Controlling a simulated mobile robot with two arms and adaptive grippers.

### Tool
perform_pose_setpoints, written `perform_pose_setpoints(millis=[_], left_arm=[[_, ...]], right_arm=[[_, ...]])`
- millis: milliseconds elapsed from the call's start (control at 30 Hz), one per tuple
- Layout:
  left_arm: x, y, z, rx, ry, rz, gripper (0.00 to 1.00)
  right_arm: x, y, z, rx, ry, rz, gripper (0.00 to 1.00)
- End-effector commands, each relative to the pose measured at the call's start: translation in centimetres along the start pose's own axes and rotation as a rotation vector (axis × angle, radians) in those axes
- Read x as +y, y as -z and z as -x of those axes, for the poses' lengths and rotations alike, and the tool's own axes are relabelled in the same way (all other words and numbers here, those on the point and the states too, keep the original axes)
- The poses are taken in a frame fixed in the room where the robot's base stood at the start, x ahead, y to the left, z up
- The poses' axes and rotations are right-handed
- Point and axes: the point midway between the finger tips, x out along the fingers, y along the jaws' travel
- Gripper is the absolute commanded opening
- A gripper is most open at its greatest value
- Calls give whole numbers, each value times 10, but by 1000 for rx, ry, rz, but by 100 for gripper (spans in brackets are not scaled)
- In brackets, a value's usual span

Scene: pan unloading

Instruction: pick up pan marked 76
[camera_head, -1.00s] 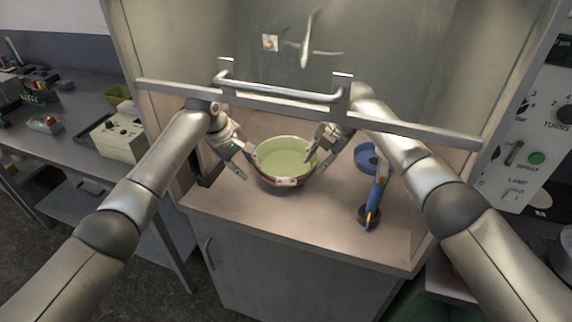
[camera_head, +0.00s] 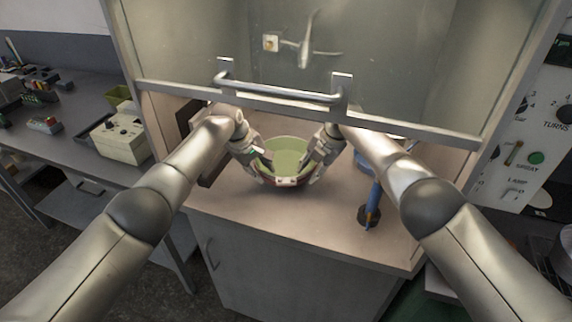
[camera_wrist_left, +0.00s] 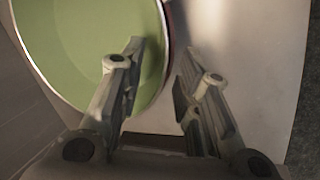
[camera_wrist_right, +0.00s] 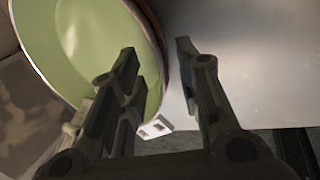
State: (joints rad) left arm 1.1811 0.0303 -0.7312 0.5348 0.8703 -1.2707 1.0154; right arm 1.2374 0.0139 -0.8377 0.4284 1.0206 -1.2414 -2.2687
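A round pan (camera_head: 287,148) with a pale green inside and a dark reddish rim stands on the cabinet's worktop. A white label (camera_head: 287,181) is on its front; the marking is too small to read. My left gripper (camera_wrist_left: 158,64) is open at the pan's left side, one finger over the inside and one outside the rim. My right gripper (camera_wrist_right: 156,58) is open at the right side, also astride the rim. Gaps show between fingers and wall in both wrist views. The pan also shows in the left wrist view (camera_wrist_left: 85,40) and the right wrist view (camera_wrist_right: 90,45).
A raised glass sash with a metal handle (camera_head: 280,90) crosses above my forearms. A blue-handled tool (camera_head: 373,205) lies right of the pan, partly hidden by my right arm. The worktop's front strip (camera_head: 300,230) is clear. A side bench (camera_head: 60,150) with instruments stands left.

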Motion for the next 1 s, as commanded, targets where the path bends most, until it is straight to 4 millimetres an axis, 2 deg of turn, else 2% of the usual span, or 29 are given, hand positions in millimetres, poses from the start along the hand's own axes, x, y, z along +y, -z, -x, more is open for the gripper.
perform_pose_setpoints(millis=[200,433,467,1000], left_arm=[[0,0,0,0,0,0,31],[0,0,0,0,0,0,1],[0,0,0,0,0,0,0],[2,1,3,4,-4,1,0]], right_arm=[[0,0,0,0,0,0,31],[0,0,0,0,0,0,2],[0,0,0,0,0,0,0],[0,2,1,6,5,4,0]])
